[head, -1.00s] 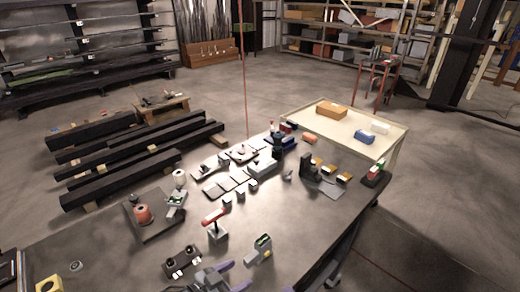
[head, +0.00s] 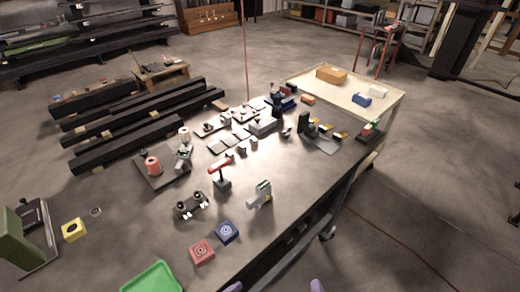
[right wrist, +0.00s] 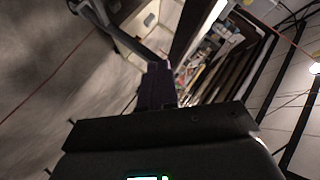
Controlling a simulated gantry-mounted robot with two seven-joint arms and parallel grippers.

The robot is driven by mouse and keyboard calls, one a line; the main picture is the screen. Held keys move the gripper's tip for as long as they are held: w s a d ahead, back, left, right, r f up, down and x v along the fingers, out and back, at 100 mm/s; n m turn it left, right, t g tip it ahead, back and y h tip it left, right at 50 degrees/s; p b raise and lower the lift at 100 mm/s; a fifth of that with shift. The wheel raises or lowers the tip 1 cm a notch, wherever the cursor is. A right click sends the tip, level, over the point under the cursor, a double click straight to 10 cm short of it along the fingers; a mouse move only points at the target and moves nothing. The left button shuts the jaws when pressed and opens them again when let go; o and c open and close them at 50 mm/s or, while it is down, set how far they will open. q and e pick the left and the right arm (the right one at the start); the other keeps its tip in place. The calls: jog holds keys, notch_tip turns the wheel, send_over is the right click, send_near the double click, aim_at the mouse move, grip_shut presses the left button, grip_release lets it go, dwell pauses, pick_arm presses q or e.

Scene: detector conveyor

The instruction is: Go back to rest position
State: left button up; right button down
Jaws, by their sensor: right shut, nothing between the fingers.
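My right gripper shows in the right wrist view (right wrist: 160,66) as dark purple fingers closed together, with nothing between them. In the head view only a small purple tip (head: 317,285) shows at the bottom edge. Another purple tip (head: 232,287) lies at the bottom edge to its left, perhaps my left gripper; too little shows to tell its jaws. Both tips appear near the front edge of the dark metal table (head: 290,195), apart from the objects on it.
The table holds a green tray (head: 152,279), a red square block (head: 202,251), a blue square block (head: 227,232), a grey-green device (head: 260,195) and a red-topped stand (head: 221,170). A cream cart (head: 335,92) stands beyond. Open floor lies right of the table.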

pick_arm(q)
jog(key=s+a+r+n+g+y+p, duration=0.2)
jog(key=s+a+g+y, duration=0.5)
jog(key=s+a, duration=0.9)
pick_arm(e)
jog(key=s+d+r+n+g, duration=0.3)
jog(key=s+n+g, duration=0.25)
jog(key=s, duration=0.25)
jog(key=s+d+r+n+g, duration=0.2)
jog(key=s+r+n+g, duration=0.15)
jog(key=s+n, duration=0.4)
pick_arm(q)
notch_tip(320, 180, up, 20)
jog(key=w+a+t+y+p, duration=0.1)
jog(key=w+p, duration=0.1)
jog(key=p, duration=1.8)
jog(key=shift+w+a+r, duration=0.15)
jog(key=shift+w+a, duration=0.1)
pick_arm(e)
notch_tip(320, 180, up, 20)
jog(key=shift+s+y, duration=0.3)
jog(key=shift+s, duration=0.05)
